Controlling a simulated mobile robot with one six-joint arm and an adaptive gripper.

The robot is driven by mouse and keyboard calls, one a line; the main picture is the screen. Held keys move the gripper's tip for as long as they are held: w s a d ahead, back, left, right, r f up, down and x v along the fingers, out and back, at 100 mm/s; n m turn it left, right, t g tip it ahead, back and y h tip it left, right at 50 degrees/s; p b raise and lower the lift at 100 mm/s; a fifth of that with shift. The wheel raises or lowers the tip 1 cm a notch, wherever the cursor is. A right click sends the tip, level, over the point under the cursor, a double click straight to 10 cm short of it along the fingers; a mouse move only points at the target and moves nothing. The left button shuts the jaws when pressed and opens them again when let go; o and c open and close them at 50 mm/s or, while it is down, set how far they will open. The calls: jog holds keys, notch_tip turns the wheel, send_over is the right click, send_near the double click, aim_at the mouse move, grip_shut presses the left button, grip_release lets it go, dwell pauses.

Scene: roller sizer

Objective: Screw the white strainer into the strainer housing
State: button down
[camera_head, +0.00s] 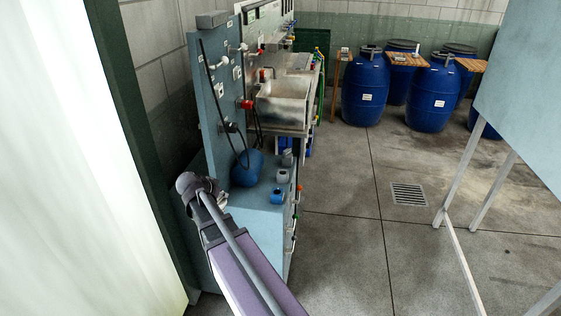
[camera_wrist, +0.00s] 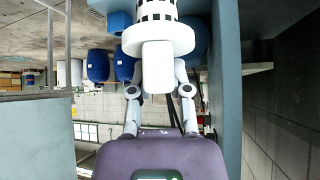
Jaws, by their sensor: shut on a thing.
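In the wrist view my gripper (camera_wrist: 160,88) is shut on the narrow white handle of the white strainer (camera_wrist: 168,38). The strainer has a wide round collar and a dark-slotted end that runs out of the top of the picture. Its slotted end points away from my gripper. In the head view my purple arm reaches toward the blue bench, but my gripper and the strainer are hidden there. I cannot tell for sure which part is the strainer housing. A short grey-white round fitting (camera_head: 283,176) and a blue fitting (camera_head: 278,196) stand on the bench top.
A blue rounded vessel (camera_head: 247,170) stands against the upright blue panel (camera_head: 207,95). A steel basin (camera_head: 285,100) lies behind. Blue barrels (camera_head: 365,88) stand at the back. The floor right of the bench is open around a drain grate (camera_head: 408,194).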

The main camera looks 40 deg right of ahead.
jog(key=d+r+m+g+p, duration=0.1)
jog(key=d+m+g, duration=0.1)
jog(key=d, duration=2.4)
jog(key=shift+w+d+m, duration=0.35)
jog(key=shift+w+m, duration=0.05)
jog(key=shift+w, duration=0.05)
jog(key=shift+r, duration=0.1)
jog(key=shift+f+b, duration=2.7)
jog(key=shift+f, duration=0.2)
jog(key=shift+f+b, duration=2.8)
jog(key=shift+f, duration=0.05)
jog(key=shift+c, duration=2.4)
grip_release()
jog(key=shift+r, duration=0.1)
